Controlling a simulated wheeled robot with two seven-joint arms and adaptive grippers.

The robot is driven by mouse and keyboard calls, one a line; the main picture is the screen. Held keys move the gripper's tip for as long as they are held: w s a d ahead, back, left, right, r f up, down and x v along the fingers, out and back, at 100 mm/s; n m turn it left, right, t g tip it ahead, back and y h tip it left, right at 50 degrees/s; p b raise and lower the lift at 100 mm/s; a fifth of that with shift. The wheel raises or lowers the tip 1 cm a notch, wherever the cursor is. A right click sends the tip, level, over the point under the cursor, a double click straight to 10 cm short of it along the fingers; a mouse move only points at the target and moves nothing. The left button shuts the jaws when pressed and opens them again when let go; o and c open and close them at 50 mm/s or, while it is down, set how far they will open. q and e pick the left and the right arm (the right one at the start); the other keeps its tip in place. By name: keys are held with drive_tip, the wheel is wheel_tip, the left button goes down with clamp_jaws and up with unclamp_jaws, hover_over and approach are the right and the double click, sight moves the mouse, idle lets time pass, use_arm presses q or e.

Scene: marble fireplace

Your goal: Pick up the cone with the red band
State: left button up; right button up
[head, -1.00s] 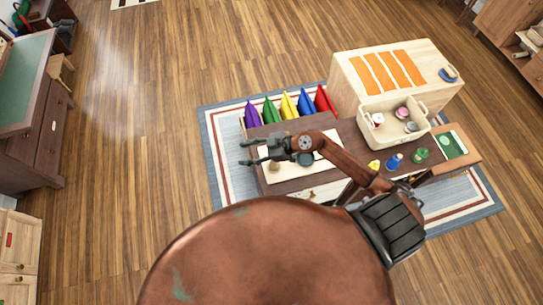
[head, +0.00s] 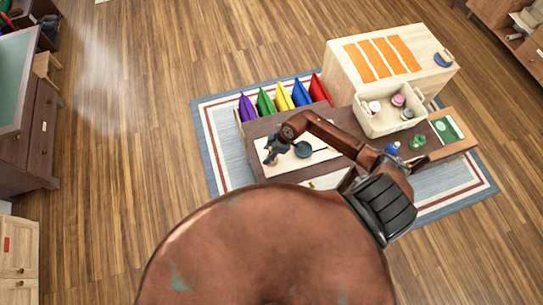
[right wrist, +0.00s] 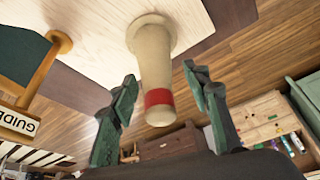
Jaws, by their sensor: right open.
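The cone with the red band (right wrist: 155,72) is pale cream and stands with its wide foot on a light board (right wrist: 100,22). Its red band circles the narrow end nearer the camera. My right gripper (right wrist: 161,80) is open, with one dark green finger on each side of the cone. Gaps show between the fingers and the cone. In the head view, my right gripper (head: 270,156) points down at the left end of the light board (head: 262,170) and largely hides the cone. My left gripper is not in view.
A dark round piece with a handle (head: 303,149) lies just right of the gripper. Coloured bags (head: 283,97) line the table's far side. A cream bin (head: 385,123), a blue item (head: 392,148) and a green item (head: 417,143) stand to the right.

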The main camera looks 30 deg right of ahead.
drive_tip(key=shift+w+a+f, duration=0.15)
drive_tip(key=shift+f, duration=0.2)
drive_tip(key=shift+c, duration=0.3)
clamp_jaws()
